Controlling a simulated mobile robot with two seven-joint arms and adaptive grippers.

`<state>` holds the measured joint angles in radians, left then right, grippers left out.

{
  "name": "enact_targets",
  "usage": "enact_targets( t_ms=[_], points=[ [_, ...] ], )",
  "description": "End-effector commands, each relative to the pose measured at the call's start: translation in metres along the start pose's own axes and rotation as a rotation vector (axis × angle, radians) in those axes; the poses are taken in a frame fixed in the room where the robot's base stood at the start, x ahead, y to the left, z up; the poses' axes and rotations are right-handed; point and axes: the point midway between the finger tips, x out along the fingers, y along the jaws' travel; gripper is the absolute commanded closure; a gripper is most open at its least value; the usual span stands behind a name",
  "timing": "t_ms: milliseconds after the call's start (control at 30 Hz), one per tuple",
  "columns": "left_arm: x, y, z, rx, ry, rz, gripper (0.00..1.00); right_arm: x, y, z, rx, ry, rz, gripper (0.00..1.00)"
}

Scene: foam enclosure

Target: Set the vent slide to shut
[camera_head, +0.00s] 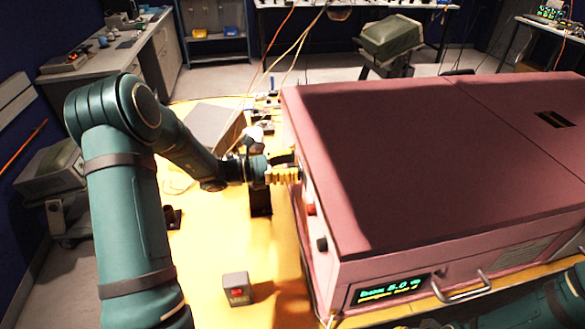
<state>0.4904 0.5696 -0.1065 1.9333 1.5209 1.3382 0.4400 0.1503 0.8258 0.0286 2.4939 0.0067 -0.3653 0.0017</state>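The pink foam enclosure (430,150) fills the right half of the head view. A dark slot (556,119) in its lid, at the far right, looks like a vent opening; I cannot tell which part is the slide or how it is set. My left gripper (290,174), with yellow fingers, is at the enclosure's left side wall. Its fingertips are against or very near that wall, and whatever lies between them is hidden. I cannot tell whether it is open or shut. My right gripper is out of view; part of my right arm shows at the bottom right.
A red knob (310,209) and a black knob (322,244) stick out of the left wall. The front has a lit display (390,289), a handle (461,288) and a grille (523,253). A small grey box (237,288) stands on the yellow table (205,245).

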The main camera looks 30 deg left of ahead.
Motion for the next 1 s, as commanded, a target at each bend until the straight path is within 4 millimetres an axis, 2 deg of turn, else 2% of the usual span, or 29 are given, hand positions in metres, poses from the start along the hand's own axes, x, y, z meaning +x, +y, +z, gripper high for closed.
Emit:
enact_targets(
  t_ms=[300, 433, 567, 800, 1000],
  points=[
    [0.000, -0.002, -0.002, -0.005, 0.003, -0.005, 0.45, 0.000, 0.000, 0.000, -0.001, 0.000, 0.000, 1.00],
    [-0.009, -0.002, -0.003, -0.005, 0.004, -0.003, 0.45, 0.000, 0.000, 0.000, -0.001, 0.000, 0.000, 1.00],
    [-0.030, -0.002, -0.002, -0.005, 0.004, -0.001, 0.45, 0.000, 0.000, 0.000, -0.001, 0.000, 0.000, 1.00],
    [-0.079, -0.001, -0.002, -0.003, 0.004, 0.000, 0.45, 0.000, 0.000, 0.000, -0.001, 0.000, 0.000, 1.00],
    [-0.109, -0.001, -0.001, -0.003, 0.003, -0.001, 0.45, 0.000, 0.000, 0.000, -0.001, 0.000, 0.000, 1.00]
  ],
)
